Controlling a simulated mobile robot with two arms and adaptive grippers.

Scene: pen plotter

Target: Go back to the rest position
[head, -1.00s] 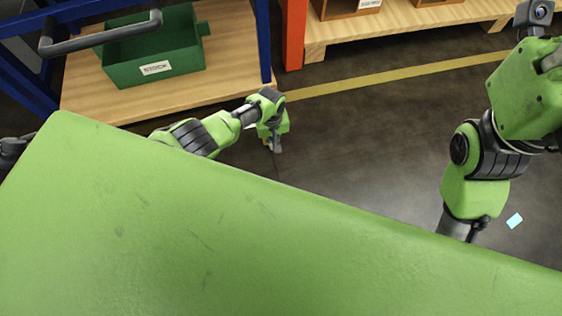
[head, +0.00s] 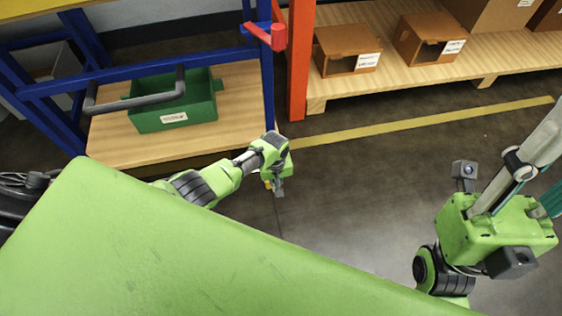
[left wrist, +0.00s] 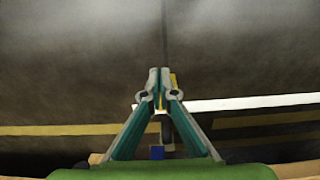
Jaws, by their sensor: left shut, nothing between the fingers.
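My left gripper (head: 278,188) hangs at the end of the green left arm, past the edge of my green body panel and above the dark floor. The left wrist view shows its two teal and grey fingers meeting at the tips (left wrist: 160,76), with nothing held between them. My right gripper (head: 522,165) is at the right edge of the head view, with a grey finger pointing up and right and a teal part beside it. Its fingertips are cut off by the frame, so its opening is hidden.
A green bin (head: 175,115) sits on a wooden shelf in a blue frame (head: 262,80) with a grey handle (head: 135,103). An orange post (head: 300,60) and a shelf with brown boxes (head: 347,48) stand beyond. The floor (head: 360,190) between my arms is clear.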

